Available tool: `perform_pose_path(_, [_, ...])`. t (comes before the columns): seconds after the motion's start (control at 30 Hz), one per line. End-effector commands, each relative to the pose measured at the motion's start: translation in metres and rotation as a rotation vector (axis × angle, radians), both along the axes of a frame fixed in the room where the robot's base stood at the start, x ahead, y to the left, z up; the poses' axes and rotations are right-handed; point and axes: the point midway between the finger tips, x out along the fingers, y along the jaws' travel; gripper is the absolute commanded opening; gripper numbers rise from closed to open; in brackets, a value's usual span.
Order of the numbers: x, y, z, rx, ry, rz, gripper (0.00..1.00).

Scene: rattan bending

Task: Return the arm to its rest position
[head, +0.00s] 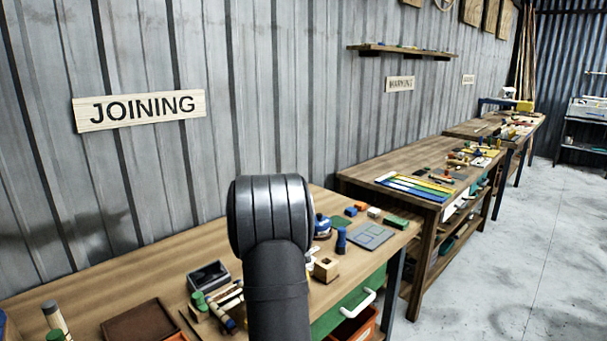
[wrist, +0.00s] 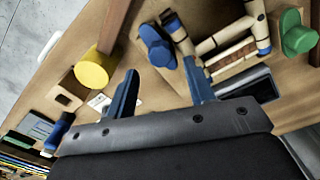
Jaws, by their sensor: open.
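My gripper (wrist: 160,68) shows in the wrist view with its two blue fingers apart. I see nothing held between them. Beyond the fingers are a blue-topped piece (wrist: 157,46) and a yellow round piece (wrist: 92,70) over the wooden bench. I cannot tell how far the fingertips are from the bench. In the head view my dark grey arm stands upright in front of the joining bench (head: 150,262) and hides part of its top. My gripper cannot be made out there.
The bench holds a dark tray (head: 208,276), a brown board (head: 138,322), a wooden block (head: 326,269) and a grey plate (head: 370,236). A green drawer (head: 335,318) has a white handle. A corrugated wall stands behind; the floor (head: 500,270) at right is clear.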

Motion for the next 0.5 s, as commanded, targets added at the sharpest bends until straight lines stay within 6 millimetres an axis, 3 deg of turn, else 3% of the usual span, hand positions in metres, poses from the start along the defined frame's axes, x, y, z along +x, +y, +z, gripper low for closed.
perform_pose_path(0.2, [0.0,0.0,-0.042,0.0,0.001,-0.011,0.49])
perform_pose_path(0.5, [0.0,0.0,-0.039,0.0,0.0,-0.268,0.49])
